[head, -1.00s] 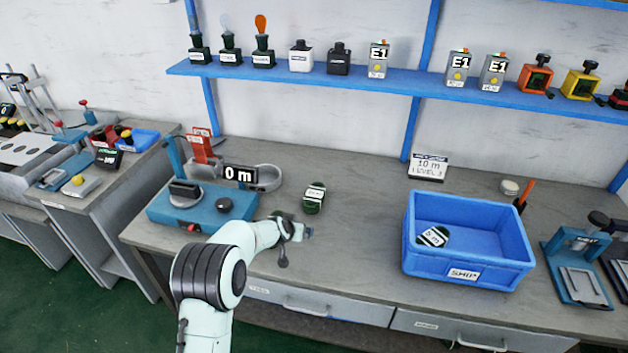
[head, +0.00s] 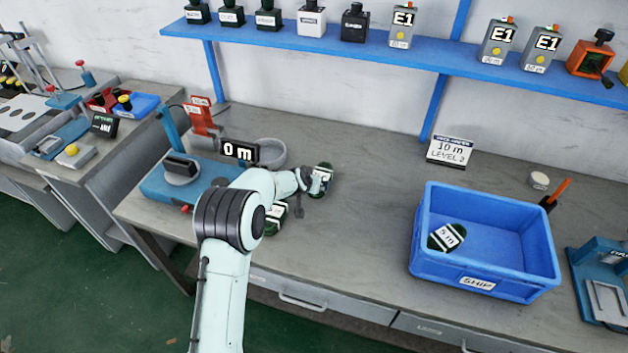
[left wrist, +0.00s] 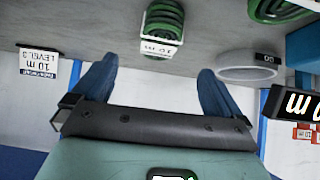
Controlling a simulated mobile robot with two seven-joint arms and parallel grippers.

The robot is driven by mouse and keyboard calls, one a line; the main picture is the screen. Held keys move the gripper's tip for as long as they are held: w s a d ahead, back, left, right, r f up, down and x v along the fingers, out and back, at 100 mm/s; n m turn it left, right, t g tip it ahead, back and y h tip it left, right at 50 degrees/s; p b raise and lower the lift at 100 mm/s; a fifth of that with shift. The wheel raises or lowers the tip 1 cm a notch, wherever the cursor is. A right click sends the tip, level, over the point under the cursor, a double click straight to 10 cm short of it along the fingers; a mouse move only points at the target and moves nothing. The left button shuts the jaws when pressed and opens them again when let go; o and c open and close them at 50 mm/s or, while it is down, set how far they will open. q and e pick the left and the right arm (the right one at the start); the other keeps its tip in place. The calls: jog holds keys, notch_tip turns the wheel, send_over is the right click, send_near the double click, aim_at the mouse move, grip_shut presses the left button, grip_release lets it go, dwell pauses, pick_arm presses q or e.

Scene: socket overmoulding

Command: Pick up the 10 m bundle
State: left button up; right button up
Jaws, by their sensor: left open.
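A green coiled bundle (head: 322,179) with a white band lies on the bench at the end of my left arm. In the left wrist view this bundle (left wrist: 163,30) shows a label reading 10 m, upside down, ahead of the gap between the fingers. My left gripper (left wrist: 157,78) is open and empty, its two blue fingers apart. In the head view its fingers are hard to separate from the bundle. A second green bundle (head: 275,220) lies nearer the front edge, partly behind my arm; it shows in the left wrist view (left wrist: 284,10), label unreadable. My right gripper is out of view.
A blue SHIP bin (head: 480,284) holds a bundle marked 5 m (head: 446,237). A sign reading 10 m (head: 450,151) stands at the back. A 0 m display (head: 239,151) and a grey dish (head: 271,153) are left of the bundle. Bench between bundle and bin is clear.

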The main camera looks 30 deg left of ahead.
pick_arm(q)
jog(key=p+x, duration=0.3)
jog(key=x, duration=0.9)
jog(key=shift+w+r, duration=0.15)
jog(key=shift+w+a+f, duration=0.1)
jog(key=shift+w+f, duration=0.2)
jog(key=shift+f, duration=0.15)
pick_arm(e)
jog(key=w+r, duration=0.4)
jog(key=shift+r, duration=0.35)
pick_arm(q)
jog(key=shift+s, duration=0.1)
